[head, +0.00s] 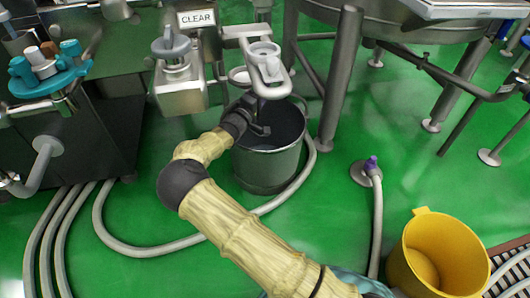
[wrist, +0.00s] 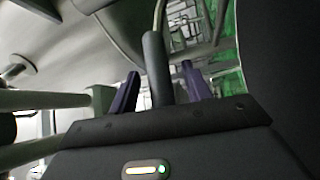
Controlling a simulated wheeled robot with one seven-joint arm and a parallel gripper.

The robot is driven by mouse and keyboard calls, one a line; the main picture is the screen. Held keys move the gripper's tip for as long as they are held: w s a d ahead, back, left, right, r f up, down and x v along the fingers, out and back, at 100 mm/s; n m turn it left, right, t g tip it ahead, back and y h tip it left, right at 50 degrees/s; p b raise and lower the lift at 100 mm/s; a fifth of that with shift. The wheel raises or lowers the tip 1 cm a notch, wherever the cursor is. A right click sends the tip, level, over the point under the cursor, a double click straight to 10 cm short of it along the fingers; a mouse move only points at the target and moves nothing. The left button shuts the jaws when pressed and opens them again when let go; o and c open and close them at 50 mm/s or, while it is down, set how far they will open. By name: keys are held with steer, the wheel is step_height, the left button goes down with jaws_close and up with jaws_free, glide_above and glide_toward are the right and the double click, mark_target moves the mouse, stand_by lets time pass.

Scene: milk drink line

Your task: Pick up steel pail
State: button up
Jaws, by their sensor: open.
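The steel pail (head: 268,165) stands upright on the green floor below the valve fittings in the head view. My gripper (head: 261,130) is at the pail's upper left, over its mouth, and hides part of the rim. In the wrist view, the two purple fingers of my gripper (wrist: 160,82) are apart. A dark grey bar (wrist: 154,65) with a thin curved rod above it shows between them; it looks like the pail's handle grip, but I cannot be sure. Gaps show on both sides of the bar.
A valve fitting (head: 266,65) hangs just above the pail. A steel leg (head: 340,80) stands close to its right. A grey hose (head: 150,248) curves around the pail's base. A yellow bucket (head: 438,255) is at lower right.

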jaws_close()
stand_by(1.4)
steer(key=shift+r, duration=0.3)
